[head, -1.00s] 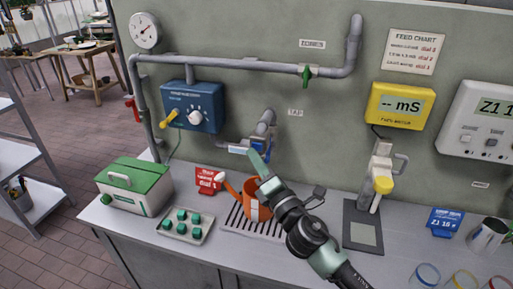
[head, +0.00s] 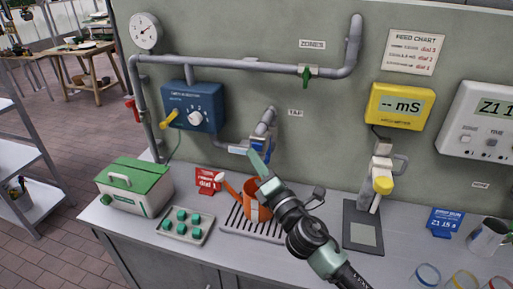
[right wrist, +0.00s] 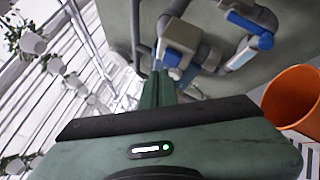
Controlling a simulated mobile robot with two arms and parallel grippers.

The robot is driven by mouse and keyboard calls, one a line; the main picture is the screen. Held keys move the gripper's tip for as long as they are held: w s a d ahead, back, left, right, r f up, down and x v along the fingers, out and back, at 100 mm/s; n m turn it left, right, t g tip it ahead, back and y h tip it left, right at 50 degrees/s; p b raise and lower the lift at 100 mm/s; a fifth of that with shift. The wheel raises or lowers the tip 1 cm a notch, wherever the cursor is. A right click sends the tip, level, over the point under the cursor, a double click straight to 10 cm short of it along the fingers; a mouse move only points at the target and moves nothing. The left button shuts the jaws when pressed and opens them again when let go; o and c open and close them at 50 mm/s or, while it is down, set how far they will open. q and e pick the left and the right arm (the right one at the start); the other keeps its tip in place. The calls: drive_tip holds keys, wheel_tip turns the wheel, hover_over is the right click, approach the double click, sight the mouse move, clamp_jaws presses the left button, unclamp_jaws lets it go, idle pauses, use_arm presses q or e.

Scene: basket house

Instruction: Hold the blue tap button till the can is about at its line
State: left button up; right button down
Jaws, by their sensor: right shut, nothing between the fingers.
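The tap (head: 264,131) is a grey spout on the wall with blue parts at its lower end. Its blue button (right wrist: 172,58) shows in the right wrist view at the tip of my right gripper (right wrist: 163,85). In the head view my right gripper (head: 257,161) is shut, its fingertips at the blue part under the spout; they appear to touch it, but I cannot tell how far it is pressed. The orange can (head: 251,197) stands on the drain grate below the tap, partly hidden by my arm. Its water level and line are not visible. My left gripper is out of view.
A blue dosing box (head: 192,107) hangs left of the tap. A green-lidded case (head: 135,184), a tray of green pieces (head: 184,226) and a red sign (head: 209,181) stand to the left. A yellow meter (head: 400,106) and a grey mat (head: 361,226) are to the right.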

drive_tip(key=shift+w, duration=0.1)
idle(0.7)
drive_tip(key=shift+w+d, duration=0.15)
drive_tip(key=shift+w, duration=0.2)
drive_tip(key=shift+w+d, duration=0.15)
drive_tip(key=shift+w, duration=0.2)
idle(6.5)
